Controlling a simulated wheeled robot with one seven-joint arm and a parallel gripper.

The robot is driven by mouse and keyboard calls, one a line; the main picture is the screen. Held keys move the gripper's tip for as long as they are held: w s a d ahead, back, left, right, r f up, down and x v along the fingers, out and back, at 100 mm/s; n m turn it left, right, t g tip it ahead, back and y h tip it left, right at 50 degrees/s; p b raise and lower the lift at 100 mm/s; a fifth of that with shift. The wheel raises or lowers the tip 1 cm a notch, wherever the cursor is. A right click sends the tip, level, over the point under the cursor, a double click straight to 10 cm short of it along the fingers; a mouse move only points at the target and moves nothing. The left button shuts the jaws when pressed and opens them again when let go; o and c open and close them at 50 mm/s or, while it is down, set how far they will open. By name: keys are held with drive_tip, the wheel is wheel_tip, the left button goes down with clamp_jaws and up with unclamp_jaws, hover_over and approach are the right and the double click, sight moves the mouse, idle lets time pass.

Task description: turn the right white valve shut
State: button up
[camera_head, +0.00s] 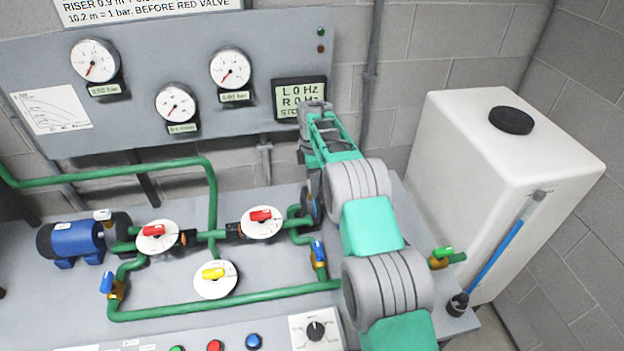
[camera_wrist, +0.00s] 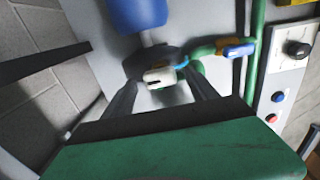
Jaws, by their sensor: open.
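A white valve handle (camera_wrist: 158,77) shows in the wrist view, next to a blue motor (camera_wrist: 138,14) and a bend of green pipe (camera_wrist: 204,50). My gripper (camera_wrist: 162,82) is open, with one dark finger on each side of the handle. I cannot tell whether the fingers touch it. In the head view my arm hides this valve and its motor. Another white valve handle (camera_head: 103,214) shows at the left, beside the left blue motor (camera_head: 73,239), away from my gripper.
A blue-handled valve (camera_wrist: 238,50) stands on the pipe to the right in the wrist view. In the head view, red valves (camera_head: 261,216) and a yellow valve (camera_head: 213,273) sit left of my arm. A white tank (camera_head: 480,180) stands at the right.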

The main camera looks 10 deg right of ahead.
drive_tip(key=shift+f, duration=0.4)
drive_tip(key=c, duration=1.4)
